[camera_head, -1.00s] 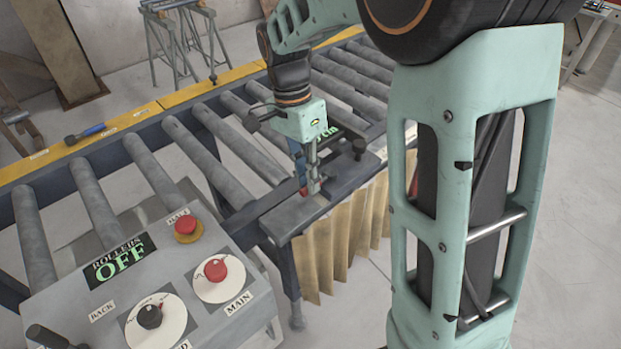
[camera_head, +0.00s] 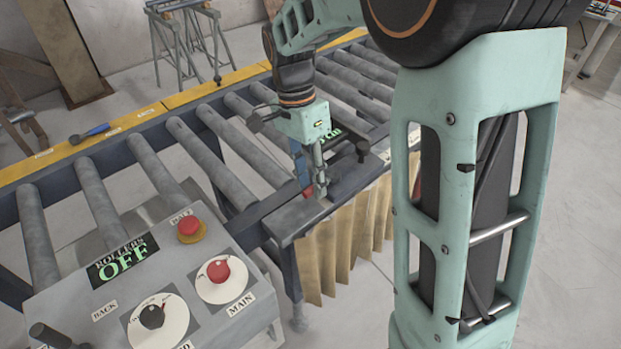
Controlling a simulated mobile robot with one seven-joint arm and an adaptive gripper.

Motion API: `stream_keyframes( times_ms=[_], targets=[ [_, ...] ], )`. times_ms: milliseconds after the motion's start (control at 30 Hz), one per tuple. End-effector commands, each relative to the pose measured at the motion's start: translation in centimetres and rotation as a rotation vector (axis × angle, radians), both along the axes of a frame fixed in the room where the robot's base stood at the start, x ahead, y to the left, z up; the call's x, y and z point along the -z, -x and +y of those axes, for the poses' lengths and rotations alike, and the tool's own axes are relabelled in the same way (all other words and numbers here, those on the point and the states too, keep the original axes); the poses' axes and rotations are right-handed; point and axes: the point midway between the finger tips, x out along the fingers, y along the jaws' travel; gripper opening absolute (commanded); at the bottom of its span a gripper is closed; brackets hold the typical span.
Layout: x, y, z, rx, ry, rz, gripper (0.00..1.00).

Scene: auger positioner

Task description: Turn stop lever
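My gripper (camera_head: 318,182) points down at the near side rail of the roller conveyor, over the end of a dark flat bar. A small red piece (camera_head: 308,192), which may be part of the stop lever, shows just left of the fingertips. A blue upright part (camera_head: 301,165) stands behind the fingers. The gripper's body and fingers hide most of the lever. I cannot tell whether the fingers touch it or how far they are apart. A green-lit display (camera_head: 331,134) is partly hidden behind the gripper.
A control panel with a "ROLLERS OFF" display (camera_head: 122,258), a red halt button (camera_head: 190,227), a red main knob (camera_head: 219,271) and a black knob (camera_head: 152,317) stands at front left. A dark knob (camera_head: 362,148) stands right of my gripper. A tan pleated curtain (camera_head: 345,240) hangs below.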

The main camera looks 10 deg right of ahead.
Motion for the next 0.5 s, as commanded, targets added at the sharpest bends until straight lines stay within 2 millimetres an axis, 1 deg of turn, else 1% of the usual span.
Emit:
stream_keyframes(
  times_ms=[67, 167, 500],
  targets=[
    [-0.4, -0.1, 0.1, 0.0, 0.0, -0.001, 0.3],
    [-1.6, -0.4, 0.2, 0.0, -0.001, -0.003, 0.3],
    [-8.5, -1.5, 1.0, 0.0, -0.001, -0.004, 0.3]
  ],
)
